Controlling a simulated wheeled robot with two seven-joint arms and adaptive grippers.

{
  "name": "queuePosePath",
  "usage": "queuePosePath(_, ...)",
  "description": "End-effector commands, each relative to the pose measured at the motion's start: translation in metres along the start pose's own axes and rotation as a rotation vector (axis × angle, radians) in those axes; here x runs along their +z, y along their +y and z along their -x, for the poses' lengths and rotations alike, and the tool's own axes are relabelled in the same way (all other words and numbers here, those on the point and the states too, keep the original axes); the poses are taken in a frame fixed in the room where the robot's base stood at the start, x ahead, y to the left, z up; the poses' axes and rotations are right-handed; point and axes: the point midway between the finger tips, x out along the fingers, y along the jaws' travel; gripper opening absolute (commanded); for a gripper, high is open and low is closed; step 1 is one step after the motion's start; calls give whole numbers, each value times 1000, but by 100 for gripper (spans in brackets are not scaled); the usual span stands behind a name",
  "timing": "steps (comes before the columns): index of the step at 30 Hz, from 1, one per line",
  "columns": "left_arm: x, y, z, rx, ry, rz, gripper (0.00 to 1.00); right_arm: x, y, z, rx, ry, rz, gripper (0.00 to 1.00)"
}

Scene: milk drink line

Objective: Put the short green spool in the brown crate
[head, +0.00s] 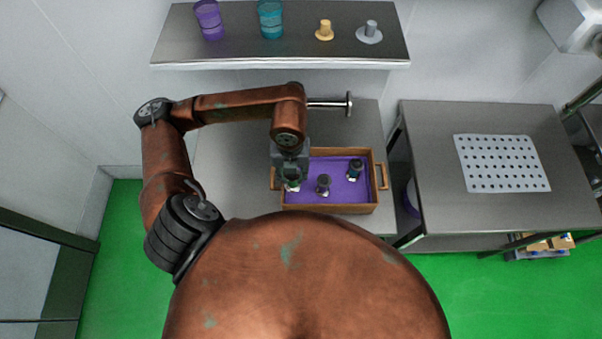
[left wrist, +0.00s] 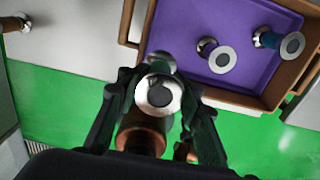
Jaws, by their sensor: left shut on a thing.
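My left gripper (head: 290,172) is shut on a spool with pale flanges and a bit of green between them (head: 292,184). In the left wrist view the spool (left wrist: 159,95) shows a silver flange with a dark centre; its barrel is mostly hidden by the fingers. The brown crate (head: 330,209) is lined in purple and also fills the upper right of the left wrist view (left wrist: 138,22). The held spool appears at the crate's left end in the head view; its height above it is unclear. My right gripper is not in view.
A silver rod with a disc end (head: 335,103) shows beside my arm. A shelf (head: 290,50) holds cups; a perforated tray (head: 502,163) lies right.

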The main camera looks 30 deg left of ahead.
Motion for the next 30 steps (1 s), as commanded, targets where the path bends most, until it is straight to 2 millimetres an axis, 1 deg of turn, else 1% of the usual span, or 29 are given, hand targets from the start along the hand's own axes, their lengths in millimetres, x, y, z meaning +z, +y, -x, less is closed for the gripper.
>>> queuePosePath(1,11,-5,-4,0,3,5,1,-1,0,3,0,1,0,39)
queuePosePath(4,24,-10,-25,2,4,2,1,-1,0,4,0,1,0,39)
queuePosePath(9,41,-18,-48,0,2,0,1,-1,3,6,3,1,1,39)
queuePosePath(17,52,-23,-62,-1,1,0,1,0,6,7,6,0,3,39)
queuePosePath(18,55,-24,-66,-1,1,1,1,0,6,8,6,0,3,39)
queuePosePath(21,53,-23,-81,2,4,-1,1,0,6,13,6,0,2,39)
queuePosePath(24,54,-24,-92,0,1,-1,1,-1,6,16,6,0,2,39)
queuePosePath(30,54,-24,-94,-1,-1,-3,1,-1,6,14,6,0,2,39)
